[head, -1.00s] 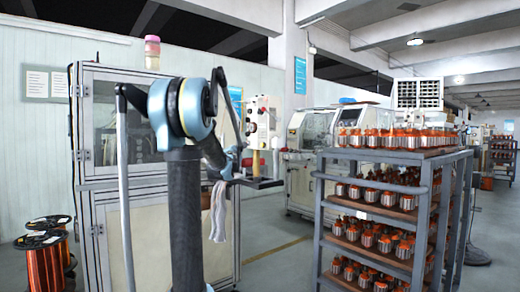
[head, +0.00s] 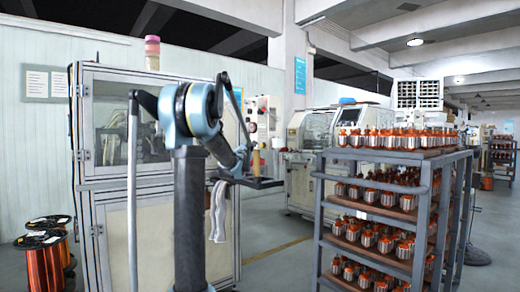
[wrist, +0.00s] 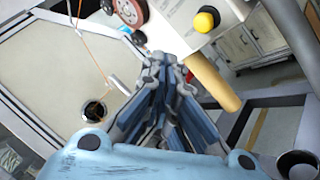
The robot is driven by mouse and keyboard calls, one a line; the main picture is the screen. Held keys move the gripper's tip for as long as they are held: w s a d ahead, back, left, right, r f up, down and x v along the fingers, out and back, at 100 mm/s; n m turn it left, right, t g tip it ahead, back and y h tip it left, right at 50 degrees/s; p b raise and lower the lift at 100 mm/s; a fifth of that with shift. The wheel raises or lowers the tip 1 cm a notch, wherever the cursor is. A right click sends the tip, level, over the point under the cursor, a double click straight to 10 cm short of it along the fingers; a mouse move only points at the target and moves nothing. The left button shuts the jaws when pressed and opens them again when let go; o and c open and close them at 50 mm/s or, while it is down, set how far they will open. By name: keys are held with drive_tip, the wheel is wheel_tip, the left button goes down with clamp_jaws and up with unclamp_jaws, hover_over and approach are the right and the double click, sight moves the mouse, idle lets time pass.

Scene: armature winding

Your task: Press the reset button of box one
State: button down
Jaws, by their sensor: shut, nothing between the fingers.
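In the wrist view my gripper (wrist: 165,62) is shut and empty, its blue-grey fingers together. A white box face (wrist: 182,14) with a yellow round button (wrist: 206,20) lies beyond the fingertips, up and to the right. A red round part (wrist: 129,11) and a small dark knob sit up and left of the tips. The fingertips look apart from the button. In the head view a pale control box (head: 264,110) with red parts is on the far side of my arm, partly hidden. I cannot read any label naming box one. My fingers are not clear in the head view.
A brown cylinder (wrist: 212,82) lies close right of my fingers; it also shows upright by a dark tray (head: 260,183). A grey cloth (head: 217,212) hangs there. A rack (head: 388,218) of orange-topped parts stands right. Wire spools (head: 40,258) stand left.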

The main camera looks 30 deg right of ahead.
drive_tip(key=shift+w+d, duration=0.15)
drive_tip(key=shift+d, duration=1.95)
drive_tip(key=shift+d, duration=0.2)
drive_tip(key=shift+d+r, duration=0.1)
drive_tip(key=shift+d, duration=0.2)
drive_tip(key=shift+d, duration=0.45)
idle(0.6)
drive_tip(key=shift+a, duration=0.9)
drive_tip(key=shift+s+a, duration=0.15)
drive_tip(key=shift+a, duration=1.1)
drive_tip(key=shift+s+a, duration=0.15)
drive_tip(key=shift+a, duration=1.1)
